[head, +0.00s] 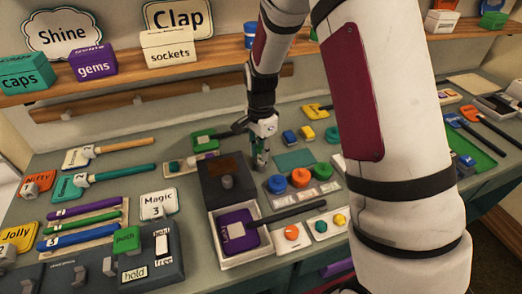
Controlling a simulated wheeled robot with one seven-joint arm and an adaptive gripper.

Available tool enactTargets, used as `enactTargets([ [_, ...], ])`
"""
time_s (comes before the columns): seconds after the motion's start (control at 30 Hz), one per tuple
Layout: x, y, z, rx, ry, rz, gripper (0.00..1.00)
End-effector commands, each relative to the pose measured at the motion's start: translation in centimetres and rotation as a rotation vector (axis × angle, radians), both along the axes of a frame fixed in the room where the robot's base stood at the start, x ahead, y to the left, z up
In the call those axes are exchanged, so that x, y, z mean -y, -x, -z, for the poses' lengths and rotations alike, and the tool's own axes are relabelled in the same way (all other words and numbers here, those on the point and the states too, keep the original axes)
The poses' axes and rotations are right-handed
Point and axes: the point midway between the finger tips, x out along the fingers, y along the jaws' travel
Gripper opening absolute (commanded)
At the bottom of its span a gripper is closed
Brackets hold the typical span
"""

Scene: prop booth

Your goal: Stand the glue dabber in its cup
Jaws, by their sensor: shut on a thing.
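The fingers and the box hide part of the bench there.
A white tray (225,262) with a purple dark-handled paddle (237,232) stands in front. Blue (276,184), orange (300,177) and green (323,170) round pieces are to the right. A green dark-handled paddle (203,139) lies left. My arm hides much of the right side.

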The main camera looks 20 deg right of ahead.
Motion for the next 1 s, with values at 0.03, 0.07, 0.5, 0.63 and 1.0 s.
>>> enactTargets([
  [0.03,-0.01,0.0,0.04,0.0,0.0,0.0,0.0],
  [0.07,-0.01,0.0,0.07,0.0,0.0,-0.001,0.0],
  [0.5,-0.01,-0.02,0.1,0.0,0.0,0.0,0.38],
  [0.63,0.0,-0.01,0.1,0.0,0.0,0.0,0.43],
  [1.0,-0.01,-0.01,0.11,0.0,0.0,0.0,0.5],
])
